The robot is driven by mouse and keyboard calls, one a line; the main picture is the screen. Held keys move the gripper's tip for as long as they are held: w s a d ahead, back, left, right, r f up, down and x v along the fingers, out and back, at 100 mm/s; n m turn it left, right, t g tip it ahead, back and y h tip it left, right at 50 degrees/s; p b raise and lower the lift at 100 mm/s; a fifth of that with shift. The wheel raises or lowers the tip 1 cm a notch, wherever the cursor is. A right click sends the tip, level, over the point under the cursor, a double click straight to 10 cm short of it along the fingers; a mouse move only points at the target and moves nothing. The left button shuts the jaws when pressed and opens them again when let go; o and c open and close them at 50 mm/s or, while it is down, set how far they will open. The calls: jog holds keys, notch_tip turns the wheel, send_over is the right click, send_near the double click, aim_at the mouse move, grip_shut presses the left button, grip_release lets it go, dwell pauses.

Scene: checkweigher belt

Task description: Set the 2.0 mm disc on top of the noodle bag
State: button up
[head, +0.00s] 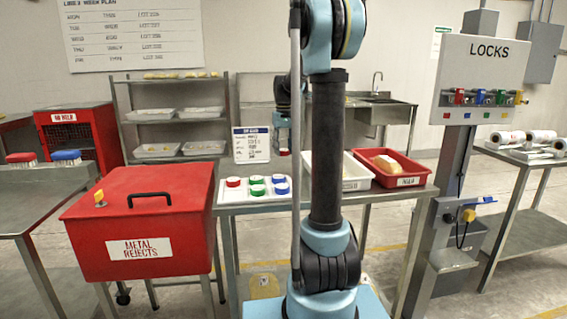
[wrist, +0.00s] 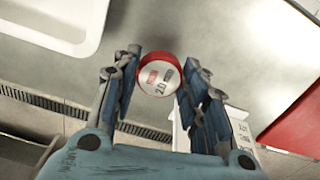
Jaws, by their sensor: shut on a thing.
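The 2.0 mm disc (wrist: 160,76), with a red rim and a pale face marked 2.0, sits between the fingers of my gripper (wrist: 161,84) in the wrist view. The gripper is shut on it, with the printed face toward the camera. No noodle bag shows clearly in the wrist view.
A white board (head: 228,195) with red, green and blue discs lies on the steel table. A white tray (head: 356,184) stands beside the red tray. A red metal rejects box (head: 140,220) stands left; a locks post (head: 460,150) stands right. A standing sign (head: 251,145) is behind the board.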

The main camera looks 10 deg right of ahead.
aim_at(284, 165)
jog(key=shift+f, duration=2.35)
jog(key=o, duration=1)
jog(key=shift+o, duration=0.2)
